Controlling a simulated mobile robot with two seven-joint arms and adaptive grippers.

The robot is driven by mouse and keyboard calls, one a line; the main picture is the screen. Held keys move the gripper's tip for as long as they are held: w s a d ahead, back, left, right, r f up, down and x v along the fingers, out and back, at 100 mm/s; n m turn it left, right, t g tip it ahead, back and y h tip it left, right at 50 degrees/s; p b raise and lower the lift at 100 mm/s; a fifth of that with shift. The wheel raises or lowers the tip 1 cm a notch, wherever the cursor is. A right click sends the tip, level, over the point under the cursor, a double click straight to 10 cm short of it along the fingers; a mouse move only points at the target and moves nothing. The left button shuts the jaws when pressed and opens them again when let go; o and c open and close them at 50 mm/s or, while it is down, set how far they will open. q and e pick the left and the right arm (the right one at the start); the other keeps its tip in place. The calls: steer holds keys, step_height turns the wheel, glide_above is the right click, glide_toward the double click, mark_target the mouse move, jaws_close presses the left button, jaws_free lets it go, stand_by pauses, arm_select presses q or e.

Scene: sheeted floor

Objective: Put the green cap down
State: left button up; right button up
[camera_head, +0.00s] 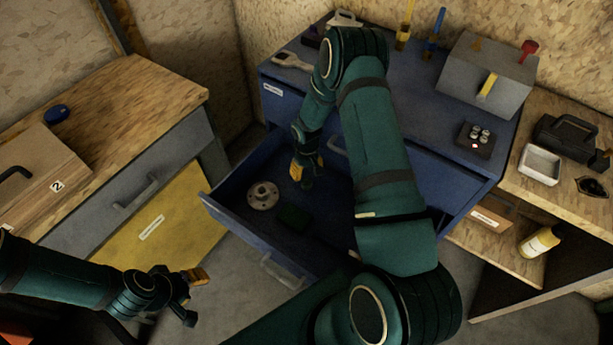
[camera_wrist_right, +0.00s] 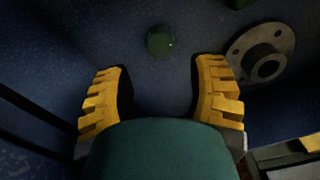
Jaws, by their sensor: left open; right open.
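The green cap (camera_wrist_right: 160,41) is a small round dark-green piece on the blue floor of the open drawer (camera_head: 230,221). In the right wrist view it lies ahead of my right gripper (camera_wrist_right: 160,90), apart from both yellow fingers. My right gripper (camera_head: 306,172) is open and empty, reaching down inside the drawer. I cannot clearly make out the cap in the head view. My left gripper (camera_head: 193,292) is open and empty at the lower left, outside the drawer.
A grey flange (camera_head: 263,195) and a dark-green block (camera_head: 294,217) lie in the drawer. The blue cabinet top (camera_head: 410,95) holds tools, a grey box (camera_head: 487,75) and a small dark block (camera_head: 475,140). A wooden workbench (camera_head: 135,100) stands at the left.

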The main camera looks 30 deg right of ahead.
mark_target(307, 182)
step_height(307, 182, up, 4)
steer(key=s+a+r+y, duration=0.1)
steer(key=s+a, duration=0.4)
steer(key=a, duration=0.3)
steer(key=s+a+r+m+t+y, duration=0.1)
steer(key=s+a, duration=0.5)
steer(key=a, duration=0.1)
steer(key=s+a+r+y, duration=0.1)
steer(key=s+a, duration=0.5)
steer(key=a, duration=0.2)
steer(key=shift+s+a+r+m+t+y+p, duration=0.15)
steer(key=shift+a+r+m+t+y+p, duration=0.15)
steer(key=shift+a+m+y+p, duration=0.1)
steer(key=shift+s, duration=0.2)
